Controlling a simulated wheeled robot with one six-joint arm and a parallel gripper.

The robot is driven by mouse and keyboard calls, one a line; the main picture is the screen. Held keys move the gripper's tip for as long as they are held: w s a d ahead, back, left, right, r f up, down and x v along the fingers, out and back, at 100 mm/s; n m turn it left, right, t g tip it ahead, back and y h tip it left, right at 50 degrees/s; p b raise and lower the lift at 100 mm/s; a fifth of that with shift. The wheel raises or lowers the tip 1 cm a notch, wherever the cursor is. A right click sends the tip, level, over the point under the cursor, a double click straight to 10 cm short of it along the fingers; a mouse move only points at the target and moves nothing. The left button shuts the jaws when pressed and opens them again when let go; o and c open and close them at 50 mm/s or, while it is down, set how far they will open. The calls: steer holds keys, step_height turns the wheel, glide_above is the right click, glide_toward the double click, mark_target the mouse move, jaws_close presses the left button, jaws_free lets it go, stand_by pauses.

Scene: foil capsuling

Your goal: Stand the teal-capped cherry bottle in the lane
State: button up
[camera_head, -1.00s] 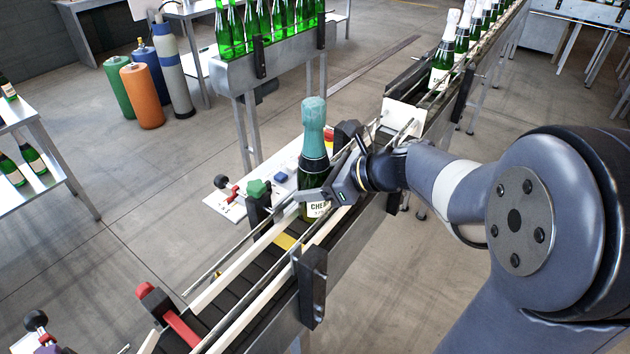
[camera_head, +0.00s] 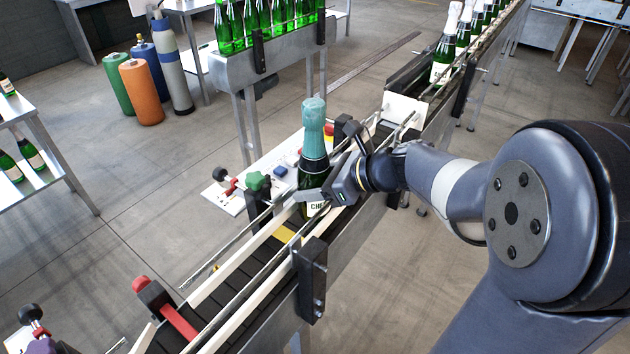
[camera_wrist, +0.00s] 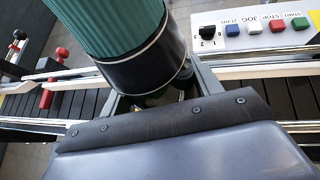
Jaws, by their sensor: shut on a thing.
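The teal-capped bottle (camera_head: 314,150) stands upright, or nearly so, between the white rails of the lane (camera_head: 240,277). Its label is partly readable as "CHE" and is partly hidden by my gripper and the near rail. My gripper (camera_head: 322,194) is shut on the bottle's body below the dark band, reaching in from the right. In the wrist view the teal cap and dark band (camera_wrist: 145,62) fill the upper middle, with the fingers to either side below. The bottle's base is hidden, so I cannot tell whether it touches the belt.
A control panel with coloured buttons (camera_wrist: 262,25) lies beside the lane. A red-armed stop (camera_head: 168,308) crosses the lane's near end. A white plate (camera_head: 404,108) stands behind the bottle, before a row of white-capped bottles (camera_head: 443,58). The dark belt nearer the camera is clear.

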steer(key=shift+f+b, duration=1.05)
steer(key=shift+f, duration=0.3)
steer(key=o, duration=1.5)
steer(key=shift+c, duration=0.2)
steer(key=o, duration=0.4)
steer(key=shift+s+f, duration=0.1)
steer(key=shift+f, duration=0.05)
steer(key=v, duration=1.1)
steer(key=shift+r, duration=0.2)
steer(key=shift+w+a, duration=0.1)
steer(key=shift+w, duration=0.1)
